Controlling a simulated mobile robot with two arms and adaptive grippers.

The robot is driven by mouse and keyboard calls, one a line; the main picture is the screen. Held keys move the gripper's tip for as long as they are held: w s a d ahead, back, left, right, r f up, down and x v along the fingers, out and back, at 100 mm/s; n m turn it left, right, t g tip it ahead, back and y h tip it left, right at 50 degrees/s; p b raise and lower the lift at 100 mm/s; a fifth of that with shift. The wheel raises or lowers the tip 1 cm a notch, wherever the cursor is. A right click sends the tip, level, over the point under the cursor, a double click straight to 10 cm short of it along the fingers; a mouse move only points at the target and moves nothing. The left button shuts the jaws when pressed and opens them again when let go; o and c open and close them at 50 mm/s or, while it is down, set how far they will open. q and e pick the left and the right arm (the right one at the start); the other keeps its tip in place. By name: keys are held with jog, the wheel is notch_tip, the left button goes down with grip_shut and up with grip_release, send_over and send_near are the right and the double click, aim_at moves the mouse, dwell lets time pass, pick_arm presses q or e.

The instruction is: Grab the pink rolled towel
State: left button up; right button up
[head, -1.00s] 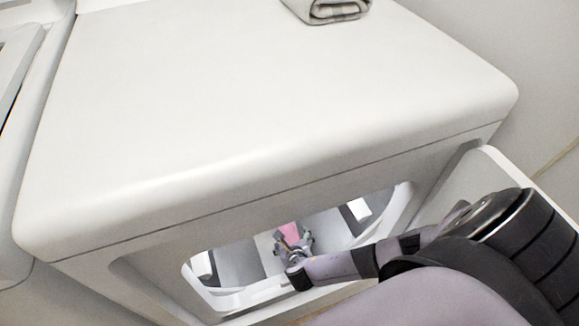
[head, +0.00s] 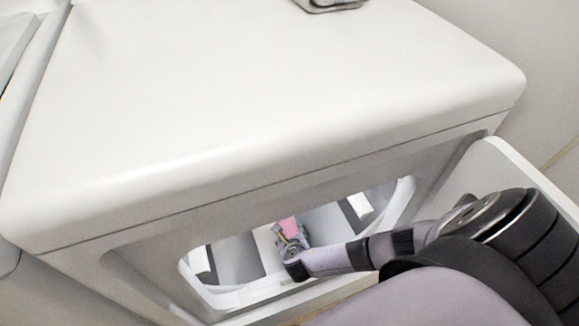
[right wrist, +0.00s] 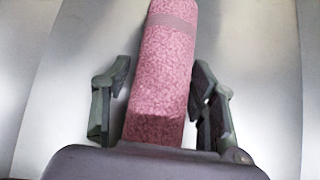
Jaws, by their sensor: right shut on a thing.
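The pink rolled towel (head: 288,226) lies inside the white machine's front opening, where only a small pink part shows in the head view. In the right wrist view the towel (right wrist: 163,55) is a long textured roll with a paler band near its far end. My right gripper (head: 291,238) reaches through the opening. In the right wrist view its fingers (right wrist: 162,85) stand on both sides of the towel's near part, shut on it. My left gripper is not in view.
The opening's rim (head: 407,190) surrounds my right forearm. An open white door (head: 520,165) stands at the right. Grey metal walls (right wrist: 270,70) flank the towel.

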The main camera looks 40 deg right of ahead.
jog(key=c, duration=0.5)
jog(key=shift+r, duration=0.15)
